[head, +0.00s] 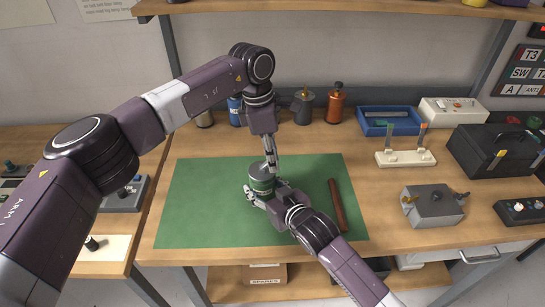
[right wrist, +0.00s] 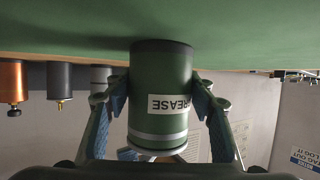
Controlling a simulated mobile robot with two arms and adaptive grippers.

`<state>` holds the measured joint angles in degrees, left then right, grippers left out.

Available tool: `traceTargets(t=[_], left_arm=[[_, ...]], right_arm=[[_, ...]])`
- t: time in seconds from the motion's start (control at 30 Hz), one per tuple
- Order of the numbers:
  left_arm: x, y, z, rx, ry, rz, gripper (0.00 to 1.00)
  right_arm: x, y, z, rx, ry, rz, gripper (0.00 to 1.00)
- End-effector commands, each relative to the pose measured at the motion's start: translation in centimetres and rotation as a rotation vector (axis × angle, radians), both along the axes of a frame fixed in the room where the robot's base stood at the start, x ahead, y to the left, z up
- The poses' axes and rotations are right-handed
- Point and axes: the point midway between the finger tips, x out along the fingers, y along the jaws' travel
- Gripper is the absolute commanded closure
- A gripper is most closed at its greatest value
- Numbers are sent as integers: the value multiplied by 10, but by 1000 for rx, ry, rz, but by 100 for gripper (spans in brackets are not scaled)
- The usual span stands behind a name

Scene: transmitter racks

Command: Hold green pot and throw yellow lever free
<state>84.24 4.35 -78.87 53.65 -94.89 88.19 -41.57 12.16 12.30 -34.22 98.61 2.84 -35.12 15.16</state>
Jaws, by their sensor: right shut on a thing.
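The green pot (head: 261,176) stands upright on the green mat. In the right wrist view the pot (right wrist: 158,85) shows upside down, with a white grease label and a silver band near its lid. My right gripper (head: 260,194) is shut on the pot's body, one finger on each side. It also shows in the right wrist view (right wrist: 160,100). My left gripper (head: 271,166) points down at the pot's top, its fingers close together at the rim; whether they touch it I cannot tell. I cannot make out the yellow lever; the left fingers may hide it.
The green mat (head: 200,210) is mostly bare on its left. A brown-handled tool (head: 338,205) lies right of my right gripper. Orange (head: 335,107) and dark (head: 303,108) canisters stand behind. A grey box (head: 433,205), a blue tray (head: 390,129) and a black case (head: 490,150) are at right.

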Motion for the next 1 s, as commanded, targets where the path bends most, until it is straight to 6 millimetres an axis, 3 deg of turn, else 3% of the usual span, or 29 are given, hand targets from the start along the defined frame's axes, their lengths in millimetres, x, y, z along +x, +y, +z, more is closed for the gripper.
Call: traceTargets(t=[0.1, 0.47, 1.0], left_arm=[[0, 0, 0, 0, 0, 0, 65], [0, 1, 6, -1, -1, 0, 65], [1, 17, 104, -1, -2, 1, 65]], right_arm=[[0, 1, 0, 1, 1, 1, 87], [0, 0, 0, 2, 1, 0, 87], [0, 0, 0, 3, 1, 0, 87]])
